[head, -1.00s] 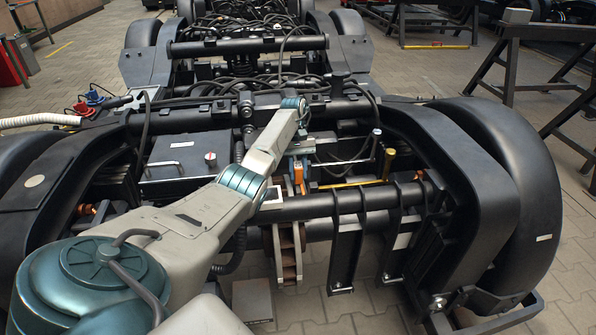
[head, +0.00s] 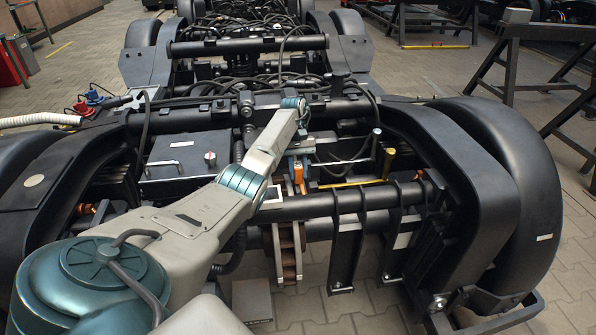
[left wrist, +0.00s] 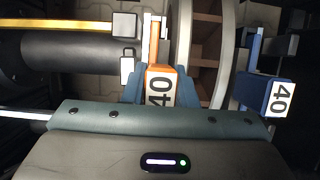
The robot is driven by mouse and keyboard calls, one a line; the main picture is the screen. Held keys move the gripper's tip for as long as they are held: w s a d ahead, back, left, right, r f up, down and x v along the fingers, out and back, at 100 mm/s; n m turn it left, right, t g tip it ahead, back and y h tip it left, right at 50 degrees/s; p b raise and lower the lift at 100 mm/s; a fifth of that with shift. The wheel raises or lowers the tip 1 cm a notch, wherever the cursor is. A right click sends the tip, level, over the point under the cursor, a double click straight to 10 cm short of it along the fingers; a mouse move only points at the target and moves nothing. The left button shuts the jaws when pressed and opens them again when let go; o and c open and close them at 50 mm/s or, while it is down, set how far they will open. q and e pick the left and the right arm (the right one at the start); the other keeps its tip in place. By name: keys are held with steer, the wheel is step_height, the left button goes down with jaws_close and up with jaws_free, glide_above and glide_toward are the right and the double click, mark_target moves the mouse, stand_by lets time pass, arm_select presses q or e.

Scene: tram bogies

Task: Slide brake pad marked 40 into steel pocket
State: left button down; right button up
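An orange brake pad with a white label reading 40 (left wrist: 159,92) is in the left wrist view. The blue fingers of my left gripper (left wrist: 160,86) stand on both sides of it and appear shut on it. In the head view my left gripper (head: 298,160) reaches down over the bogie, with the orange pad (head: 299,176) below it, partly hidden. A curved brake disc (left wrist: 206,50) is just right of the pad. I cannot make out the steel pocket clearly. My right gripper is not in view.
A black cross tube (head: 330,205) and brackets (head: 350,240) lie around the disc (head: 288,250). A yellow bar (head: 352,183) and a grey box (head: 182,160) are close to my arm. A wheel guard (head: 515,190) stands at right.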

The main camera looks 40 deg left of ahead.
arm_select(q)
steer(key=c, duration=1.1)
jaws_free()
steer(key=shift+p+v, duration=0.9)
steer(key=shift+v, duration=4.5)
steer(key=shift+d+f, duration=0.1)
